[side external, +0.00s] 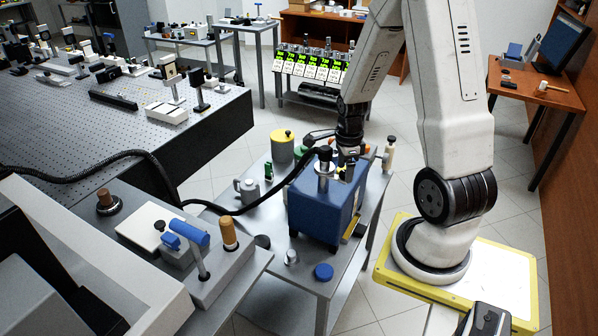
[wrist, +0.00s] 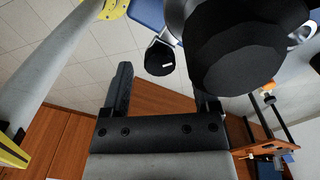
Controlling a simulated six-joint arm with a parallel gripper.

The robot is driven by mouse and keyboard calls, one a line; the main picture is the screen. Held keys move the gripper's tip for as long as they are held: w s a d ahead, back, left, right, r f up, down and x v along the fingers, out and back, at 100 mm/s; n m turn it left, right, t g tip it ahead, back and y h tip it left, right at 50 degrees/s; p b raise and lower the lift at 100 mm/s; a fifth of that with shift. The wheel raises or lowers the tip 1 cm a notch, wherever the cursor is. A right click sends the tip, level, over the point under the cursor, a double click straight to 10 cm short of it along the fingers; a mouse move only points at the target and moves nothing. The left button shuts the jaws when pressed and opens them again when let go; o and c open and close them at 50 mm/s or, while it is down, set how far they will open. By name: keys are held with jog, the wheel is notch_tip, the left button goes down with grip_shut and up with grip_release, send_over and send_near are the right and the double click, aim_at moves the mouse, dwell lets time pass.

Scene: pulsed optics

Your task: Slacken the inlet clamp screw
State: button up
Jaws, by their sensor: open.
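A blue box-shaped unit (side external: 318,212) stands on the grey cart, with a metal post under a dark cap (side external: 324,153) and small fittings on top. My gripper (side external: 348,168) is just above its top, beside the post. In the wrist view my gripper (wrist: 163,78) is open, its dark fingers apart. A small black knob with a white mark (wrist: 159,58) shows beyond the gap between them; I cannot tell for sure that it is the inlet clamp screw. A large black rounded part (wrist: 235,45) is close beside the right finger and hides some of the unit.
A black hose (side external: 240,207) runs from the left to the blue unit. A yellow-lidded can (side external: 283,147), a grey jug (side external: 247,190) and a blue cap (side external: 323,272) stand on the cart. The perforated optical table (side external: 120,130) is at left.

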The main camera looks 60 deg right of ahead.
jog(key=shift+r, duration=3.65)
jog(key=m, duration=0.6)
jog(key=shift+f, duration=0.2)
jog(key=shift+f, duration=3.75)
grip_shut()
